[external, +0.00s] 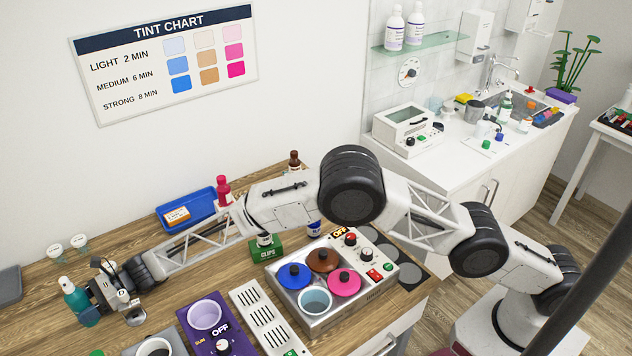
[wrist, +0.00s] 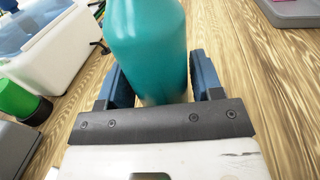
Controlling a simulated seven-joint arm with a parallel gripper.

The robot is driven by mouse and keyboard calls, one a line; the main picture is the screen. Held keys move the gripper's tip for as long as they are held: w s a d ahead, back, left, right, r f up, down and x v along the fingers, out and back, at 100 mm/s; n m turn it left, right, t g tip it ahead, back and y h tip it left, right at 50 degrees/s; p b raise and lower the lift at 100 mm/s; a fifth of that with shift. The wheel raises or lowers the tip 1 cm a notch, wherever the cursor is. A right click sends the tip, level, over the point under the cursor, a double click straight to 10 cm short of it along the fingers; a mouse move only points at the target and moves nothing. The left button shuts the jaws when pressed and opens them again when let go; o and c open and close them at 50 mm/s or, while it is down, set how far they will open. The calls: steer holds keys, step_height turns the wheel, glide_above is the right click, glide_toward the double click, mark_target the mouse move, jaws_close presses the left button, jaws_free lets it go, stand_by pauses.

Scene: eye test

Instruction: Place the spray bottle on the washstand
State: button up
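The teal spray bottle (external: 77,300) with a white top stands at the far left of the wooden counter. My gripper (external: 98,298) is at the bottle, with one blue finger on each side of its body. In the wrist view the bottle (wrist: 150,45) fills the space between the fingers (wrist: 162,85). Its top is out of that view, and I cannot tell whether both fingers press on it. The washstand (external: 462,161) is the white cabinet with a sink (external: 518,104) at the upper right, far from my gripper.
The washstand top holds a white box-shaped appliance (external: 402,128), cups and small bottles; its front strip has some free room. Near my arm are a blue tray (external: 186,210), a red bottle (external: 223,190), a purple warmer (external: 212,335) and a pot unit (external: 330,318).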

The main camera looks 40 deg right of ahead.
steer(key=shift+o, duration=1.2)
steer(key=shift+r, duration=0.1)
steer(key=shift+r, duration=0.1)
steer(key=shift+w+d, duration=0.3)
steer(key=shift+d, duration=1.65)
steer(key=shift+w+d, duration=0.35)
steer(key=shift+d, duration=1.65)
steer(key=shift+w+d, duration=0.3)
steer(key=shift+d, duration=1.65)
steer(key=shift+o, duration=0.5)
